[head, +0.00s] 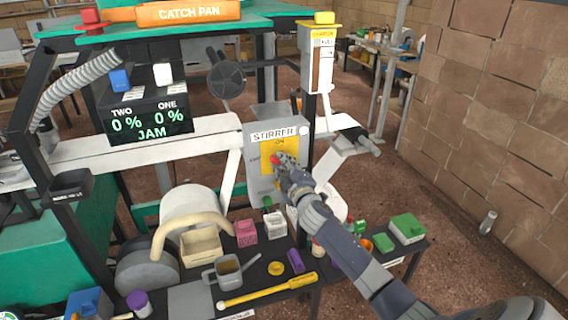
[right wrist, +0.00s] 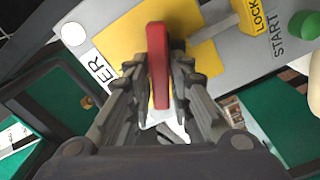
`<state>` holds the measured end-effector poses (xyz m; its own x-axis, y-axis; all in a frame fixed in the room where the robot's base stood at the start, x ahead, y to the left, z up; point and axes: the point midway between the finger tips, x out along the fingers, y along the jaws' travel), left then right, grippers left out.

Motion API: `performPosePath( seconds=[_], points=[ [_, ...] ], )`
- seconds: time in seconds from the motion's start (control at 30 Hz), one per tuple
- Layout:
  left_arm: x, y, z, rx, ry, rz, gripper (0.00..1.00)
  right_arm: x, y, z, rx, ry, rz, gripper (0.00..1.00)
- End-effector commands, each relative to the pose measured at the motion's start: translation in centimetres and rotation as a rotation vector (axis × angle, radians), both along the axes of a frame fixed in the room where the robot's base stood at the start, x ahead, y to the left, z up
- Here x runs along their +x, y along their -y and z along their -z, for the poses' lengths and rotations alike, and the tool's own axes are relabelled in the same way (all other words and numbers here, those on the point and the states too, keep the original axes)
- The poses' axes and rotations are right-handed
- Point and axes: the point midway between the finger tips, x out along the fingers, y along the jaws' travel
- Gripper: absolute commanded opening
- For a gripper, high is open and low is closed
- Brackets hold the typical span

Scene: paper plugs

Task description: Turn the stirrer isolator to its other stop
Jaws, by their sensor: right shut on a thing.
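The stirrer isolator is a red handle on a yellow plate (head: 268,148) on the grey box labelled STIRRER (head: 258,190). In the head view only a bit of the red handle (head: 275,159) shows at my gripper's tip. In the right wrist view the red handle (right wrist: 157,60) stands upright in the picture, between the fingers, over its yellow plate (right wrist: 115,42). My right gripper (right wrist: 158,85) is shut on the handle; it also shows in the head view (head: 283,162). The handle's pivot is hidden. My left gripper is not in view.
A yellow LOCK tag (right wrist: 254,16) and a green START button (right wrist: 304,25) sit beside the plate. Below the box, a dark bench holds a pink box (head: 246,233), a grey jug (head: 229,268) and a yellow-handled tool (head: 270,290). A display (head: 148,115) reads JAM.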

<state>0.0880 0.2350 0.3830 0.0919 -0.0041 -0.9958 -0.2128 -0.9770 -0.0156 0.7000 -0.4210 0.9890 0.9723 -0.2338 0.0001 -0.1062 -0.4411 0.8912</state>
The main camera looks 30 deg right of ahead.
Motion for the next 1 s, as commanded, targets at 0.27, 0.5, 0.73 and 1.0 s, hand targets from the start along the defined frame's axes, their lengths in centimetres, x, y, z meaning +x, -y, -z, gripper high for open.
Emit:
performPosePath(
  seconds=[0.27,0.5,0.73,1.0],
  points=[
    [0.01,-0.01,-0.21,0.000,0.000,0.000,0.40,0.02,-0.08,0.18,-0.235,-0.056,-0.001,0.00],
    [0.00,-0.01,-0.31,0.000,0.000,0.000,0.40,0.04,-0.15,0.36,-0.376,-0.091,-0.001,0.00],
    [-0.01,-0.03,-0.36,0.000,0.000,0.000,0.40,0.02,-0.13,0.45,-0.451,-0.109,-0.001,0.00],
    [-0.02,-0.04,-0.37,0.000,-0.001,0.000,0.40,0.02,-0.14,0.52,-0.475,-0.116,-0.002,0.00]
  ],
)
